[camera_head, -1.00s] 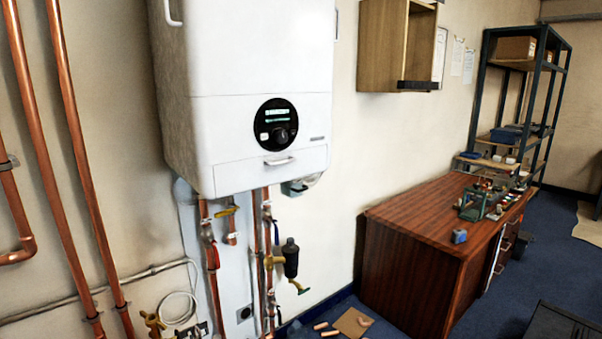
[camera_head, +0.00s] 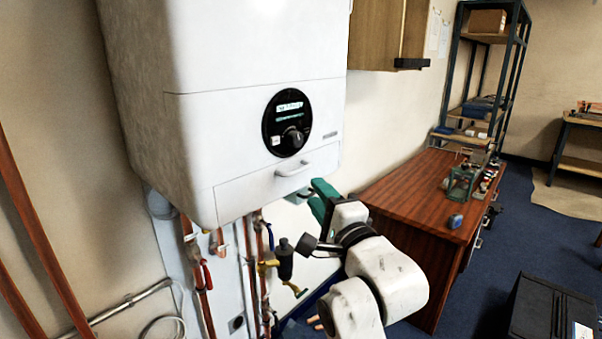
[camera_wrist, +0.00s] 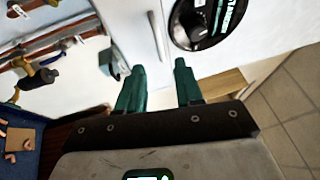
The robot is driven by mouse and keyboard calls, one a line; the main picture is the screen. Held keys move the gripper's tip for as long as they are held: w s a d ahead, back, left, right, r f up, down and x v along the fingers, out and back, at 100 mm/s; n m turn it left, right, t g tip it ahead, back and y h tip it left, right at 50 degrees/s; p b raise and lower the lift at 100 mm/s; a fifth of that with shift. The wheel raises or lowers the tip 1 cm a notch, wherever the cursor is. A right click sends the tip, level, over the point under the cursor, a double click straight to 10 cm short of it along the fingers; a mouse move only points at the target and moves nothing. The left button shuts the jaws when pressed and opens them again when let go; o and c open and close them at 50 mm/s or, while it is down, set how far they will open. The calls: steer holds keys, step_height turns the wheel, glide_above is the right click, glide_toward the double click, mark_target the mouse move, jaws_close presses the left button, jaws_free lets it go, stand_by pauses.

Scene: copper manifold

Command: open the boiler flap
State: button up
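The white boiler (camera_head: 230,60) hangs on the wall. Its flap (camera_head: 245,191) is the low front panel under the round black dial, and it looks shut. A pale bar handle (camera_head: 293,169) sits near the flap's upper edge; the handle also shows in the wrist view (camera_wrist: 157,36). My gripper (camera_head: 316,192) is just below and right of the handle in the head view. In the wrist view my gripper (camera_wrist: 159,66) has its two green fingers apart, with the handle just beyond the gap between them. Nothing is between the fingers, and I see no contact with the handle.
The dial (camera_head: 287,122) is above the flap. Copper pipes with valves (camera_head: 205,270) run below the boiler. A wooden cabinet (camera_head: 385,35) hangs to the right, above a brown desk (camera_head: 410,200). A black box (camera_head: 540,320) stands at front right. Blue floor is open beyond the desk.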

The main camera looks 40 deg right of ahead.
mark_target(301, 175)
steer(key=p+x, duration=0.1)
steer(key=x, duration=0.7)
steer(key=shift+w+d+p, duration=0.1)
steer(key=shift+w+p, duration=0.2)
steer(key=shift+p, duration=0.1)
jaws_close()
steer(key=shift+f, duration=0.15)
stand_by(0.8)
